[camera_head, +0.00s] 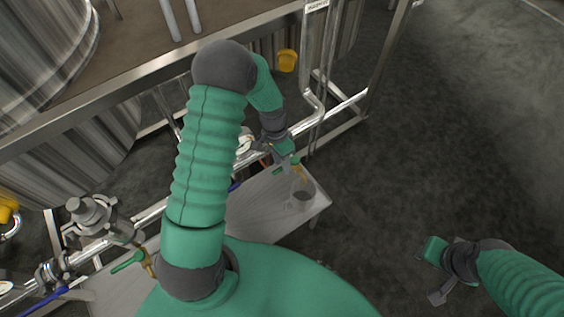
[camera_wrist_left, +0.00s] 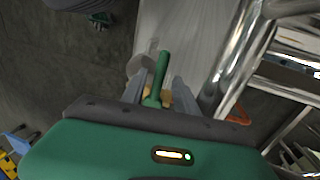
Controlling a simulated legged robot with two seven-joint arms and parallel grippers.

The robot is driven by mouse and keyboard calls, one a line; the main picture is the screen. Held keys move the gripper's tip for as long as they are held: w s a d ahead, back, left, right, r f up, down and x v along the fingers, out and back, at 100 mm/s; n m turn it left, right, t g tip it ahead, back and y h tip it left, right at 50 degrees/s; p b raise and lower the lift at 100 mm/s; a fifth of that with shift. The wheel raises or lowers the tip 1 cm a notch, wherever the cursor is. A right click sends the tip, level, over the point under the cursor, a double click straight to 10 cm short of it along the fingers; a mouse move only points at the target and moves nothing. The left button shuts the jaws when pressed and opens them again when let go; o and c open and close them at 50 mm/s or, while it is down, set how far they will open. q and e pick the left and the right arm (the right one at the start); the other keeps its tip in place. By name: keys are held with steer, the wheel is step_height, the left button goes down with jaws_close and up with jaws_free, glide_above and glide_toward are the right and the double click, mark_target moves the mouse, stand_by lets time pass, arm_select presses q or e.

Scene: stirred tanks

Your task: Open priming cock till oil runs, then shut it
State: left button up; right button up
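The priming cock has a green lever (camera_wrist_left: 161,72) and a brass body (camera_wrist_left: 158,97); its brass spout (camera_head: 300,174) shows in the head view. My left gripper (camera_head: 284,166) is at this cock. In the left wrist view the fingers of my left gripper (camera_wrist_left: 160,88) stand apart on either side of the lever, with narrow gaps. A grey metal cup (camera_head: 302,197) stands below the spout on a bench; no oil stream can be made out. My right gripper (camera_head: 429,276) is open and empty over the floor at lower right.
The pale metal bench (camera_head: 262,212) carries the cup. Steel pipes (camera_head: 340,107) and frame legs run behind the cock. Another green-handled cock (camera_head: 128,262) is at lower left. Large steel tanks (camera_head: 40,50) fill the upper left. The floor (camera_head: 450,130) at right is clear.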

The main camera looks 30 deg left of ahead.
arm_select(q)
steer(key=shift+c, duration=0.5)
jaws_close()
steer(key=shift+r, duration=0.1)
stand_by(0.8)
